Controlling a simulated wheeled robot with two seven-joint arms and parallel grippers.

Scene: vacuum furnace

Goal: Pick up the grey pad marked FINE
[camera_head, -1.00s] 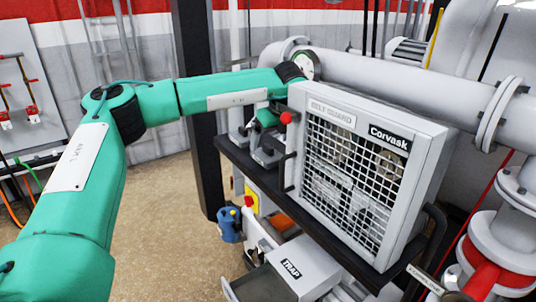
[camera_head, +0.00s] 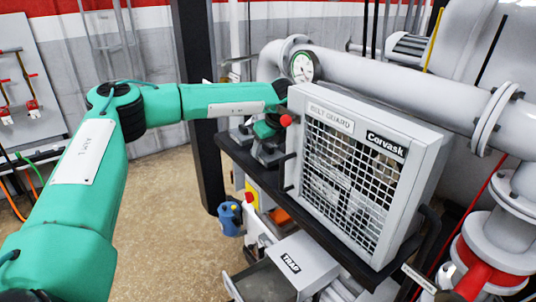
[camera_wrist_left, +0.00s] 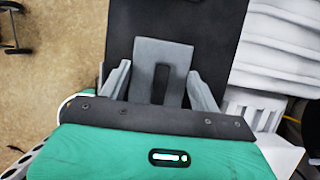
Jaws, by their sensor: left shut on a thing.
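My left gripper (camera_head: 266,143) is at the far left end of the dark shelf, beside the belt guard, pointing down. In the left wrist view my left gripper (camera_wrist_left: 160,85) has a finger on each side of a flat grey piece (camera_wrist_left: 163,53) with a dark slot, and is shut on it. This piece looks like the grey pad, but no FINE marking can be read. Dark surface lies behind it. In the head view the pad cannot be made out clearly at this size. My right gripper is not in view.
The Corvask belt guard (camera_head: 328,121) with its mesh front stands close right of my left gripper on the dark shelf (camera_head: 300,215). A pressure gauge (camera_head: 302,67) and large pipe (camera_head: 400,85) are behind. A box marked TRAP (camera_head: 305,262) sits below. Floor at left is clear.

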